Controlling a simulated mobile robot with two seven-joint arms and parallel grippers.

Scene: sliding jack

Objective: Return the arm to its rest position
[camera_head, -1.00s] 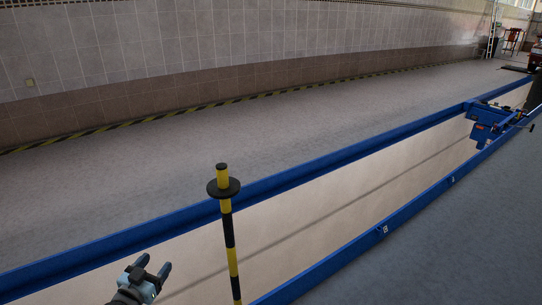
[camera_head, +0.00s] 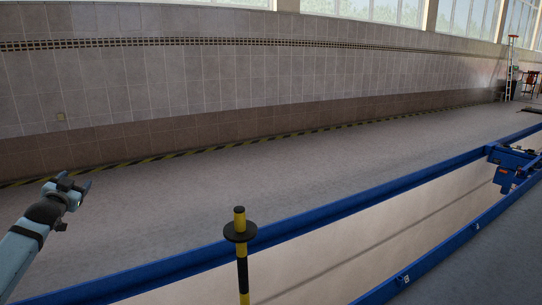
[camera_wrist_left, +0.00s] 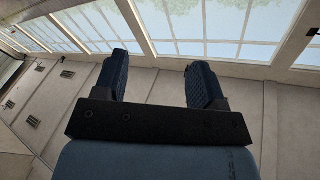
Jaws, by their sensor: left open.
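My left gripper (camera_head: 76,184) is raised at the left of the head view, over the grey floor and in front of the tiled wall. Its arm comes in from the lower left edge. In the left wrist view, the two dark fingers of my left gripper (camera_wrist_left: 157,82) stand wide apart with nothing between them. Behind them are windows and the wall. My right gripper is not in view.
A yellow and black striped post (camera_head: 242,260) with a black disc stands at lower centre. A blue-railed pit (camera_head: 330,265) runs from lower left to far right. The blue sliding jack (camera_head: 512,165) sits on its rails. The grey floor (camera_head: 300,165) beyond is clear.

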